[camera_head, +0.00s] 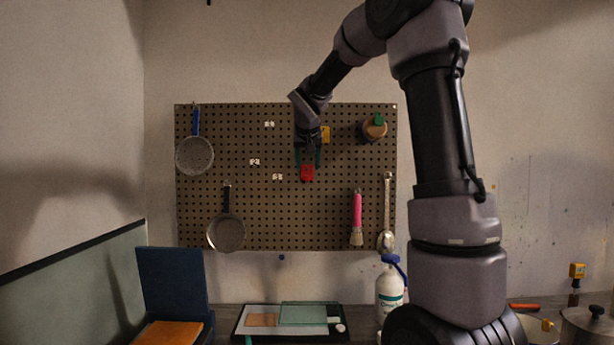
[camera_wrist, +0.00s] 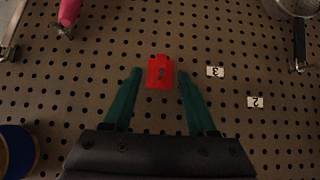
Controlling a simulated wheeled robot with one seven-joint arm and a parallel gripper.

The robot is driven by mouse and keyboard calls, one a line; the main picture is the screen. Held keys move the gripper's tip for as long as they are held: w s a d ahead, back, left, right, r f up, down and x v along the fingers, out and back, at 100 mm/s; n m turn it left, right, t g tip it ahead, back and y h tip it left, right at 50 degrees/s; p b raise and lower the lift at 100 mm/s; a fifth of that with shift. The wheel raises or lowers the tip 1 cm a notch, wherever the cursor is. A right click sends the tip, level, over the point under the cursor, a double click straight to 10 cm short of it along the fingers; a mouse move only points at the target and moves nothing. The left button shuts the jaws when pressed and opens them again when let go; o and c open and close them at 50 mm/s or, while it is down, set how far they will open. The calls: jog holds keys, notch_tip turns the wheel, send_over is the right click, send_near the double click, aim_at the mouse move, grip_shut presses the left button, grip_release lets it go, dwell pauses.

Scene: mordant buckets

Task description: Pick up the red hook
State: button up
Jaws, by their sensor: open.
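The red hook (camera_head: 307,173) is on the brown pegboard, near its middle. In the wrist view the red hook (camera_wrist: 160,72) shows as a small red plate with a dark slot or prong at its centre. My gripper (camera_head: 308,160) is in front of the board at the hook. In the wrist view my gripper (camera_wrist: 159,76) is open, with one green finger on each side of the hook. The fingertips come close to the hook's lower sides. I cannot tell whether they touch it.
The pegboard (camera_head: 290,220) holds a strainer (camera_head: 194,155), a pan (camera_head: 226,232), a pink-handled brush (camera_head: 357,212), a metal spoon (camera_head: 387,220) and small white number tags (camera_wrist: 215,71). A spray bottle (camera_head: 389,290) and a tray (camera_head: 245,333) stand on the counter below. The board around the hook is mostly clear.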

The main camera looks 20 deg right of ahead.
aim_at(307, 173)
jog(key=x, duration=0.4)
jog(key=shift+w+f, duration=0.15)
jog(key=shift+f, duration=0.2)
grip_shut()
jog(key=shift+a+r, duration=0.1)
jog(key=shift+r, duration=0.05)
